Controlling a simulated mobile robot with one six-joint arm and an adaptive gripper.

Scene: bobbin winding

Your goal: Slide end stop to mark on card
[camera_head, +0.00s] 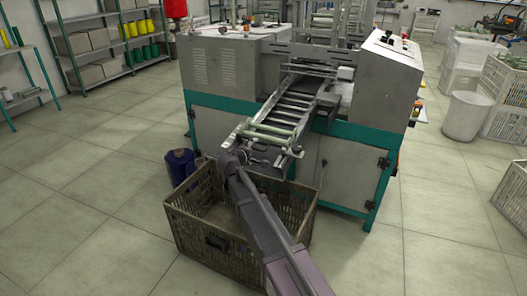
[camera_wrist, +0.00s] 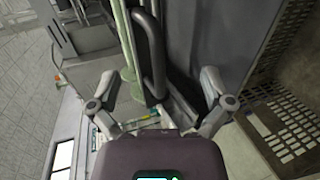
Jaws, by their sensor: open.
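My gripper (camera_wrist: 158,75) is open in the wrist view, its two fingers spread either side of a dark upright bar (camera_wrist: 151,55) and a pale green rod (camera_wrist: 123,40). Nothing is visibly pinched. In the head view my gripper (camera_head: 236,157) is at the lower end of the machine's roller chute (camera_head: 290,108), beside a pale green roller (camera_head: 265,138). Small pale parts with a bit of green and red (camera_wrist: 147,118) lie below the bar in the wrist view. I cannot tell which part is the end stop. A white panel (camera_wrist: 62,155) shows lower left; whether it is the card is unclear.
A slatted crate (camera_head: 190,232) stands on the floor under the chute, partly behind my arm; it also shows in the wrist view (camera_wrist: 285,125). The grey and green machine (camera_head: 345,170) fills the centre.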

